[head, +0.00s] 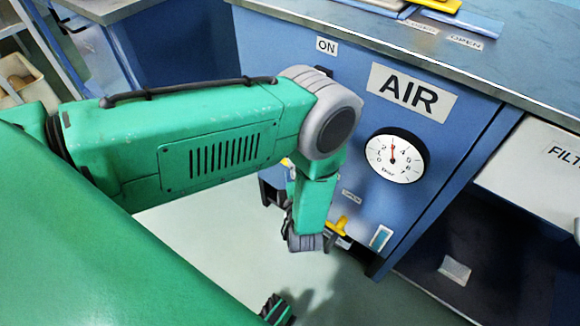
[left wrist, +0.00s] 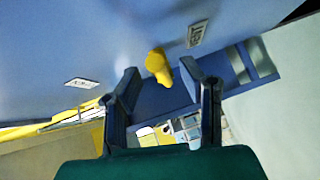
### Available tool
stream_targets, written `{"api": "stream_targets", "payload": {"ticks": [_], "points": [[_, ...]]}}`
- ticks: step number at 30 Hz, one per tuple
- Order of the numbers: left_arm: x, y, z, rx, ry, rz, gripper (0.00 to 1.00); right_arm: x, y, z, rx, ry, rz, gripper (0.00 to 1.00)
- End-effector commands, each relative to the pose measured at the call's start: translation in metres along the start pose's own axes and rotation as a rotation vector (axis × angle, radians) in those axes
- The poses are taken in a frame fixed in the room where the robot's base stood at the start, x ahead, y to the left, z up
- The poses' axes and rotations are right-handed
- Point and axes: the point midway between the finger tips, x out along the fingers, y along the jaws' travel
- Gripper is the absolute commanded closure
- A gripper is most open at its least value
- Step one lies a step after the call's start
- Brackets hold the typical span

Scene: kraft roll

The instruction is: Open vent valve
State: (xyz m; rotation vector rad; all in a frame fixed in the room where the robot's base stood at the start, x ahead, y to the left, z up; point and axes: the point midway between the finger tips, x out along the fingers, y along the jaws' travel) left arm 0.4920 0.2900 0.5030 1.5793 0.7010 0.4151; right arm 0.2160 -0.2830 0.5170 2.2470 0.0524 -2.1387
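A yellow valve handle (left wrist: 158,66) sticks out from the blue panel in the left wrist view, beside a small label that seems to read VENT (left wrist: 197,33). My left gripper (left wrist: 158,72) is open, with one dark finger on each side of the handle in the picture. I cannot tell whether the handle is between the fingertips or still beyond them; no contact shows. In the head view my green left arm bends down to the yellow handle (head: 341,226) low on the cabinet. My right gripper does not show clearly.
The blue cabinet carries an AIR sign (head: 411,91) and a round gauge (head: 397,156) whose red needle points nearly straight up. A metal worktop (head: 400,45) overhangs it. A white drawer front (head: 535,165) stands at the right. The pale floor (head: 215,235) below is open.

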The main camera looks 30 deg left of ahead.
Motion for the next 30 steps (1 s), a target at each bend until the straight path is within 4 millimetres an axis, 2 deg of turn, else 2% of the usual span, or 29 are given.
{"api": "stream_targets", "payload": {"ticks": [3,6,16,19,30], "points": [[0.015,-0.001,0.000,-0.001,0.001,0.002,0.65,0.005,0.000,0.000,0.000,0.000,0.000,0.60],[0.022,-0.001,-0.001,0.000,0.001,-0.001,0.65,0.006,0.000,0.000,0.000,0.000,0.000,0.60],[0.024,0.000,0.000,0.001,0.000,-0.001,0.65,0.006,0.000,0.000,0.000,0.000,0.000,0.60],[0.024,0.000,0.000,0.001,0.000,-0.001,1.00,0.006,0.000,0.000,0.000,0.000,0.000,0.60],[0.029,0.002,-0.007,-0.014,-0.003,-0.019,1.00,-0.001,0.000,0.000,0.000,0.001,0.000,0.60]]}}
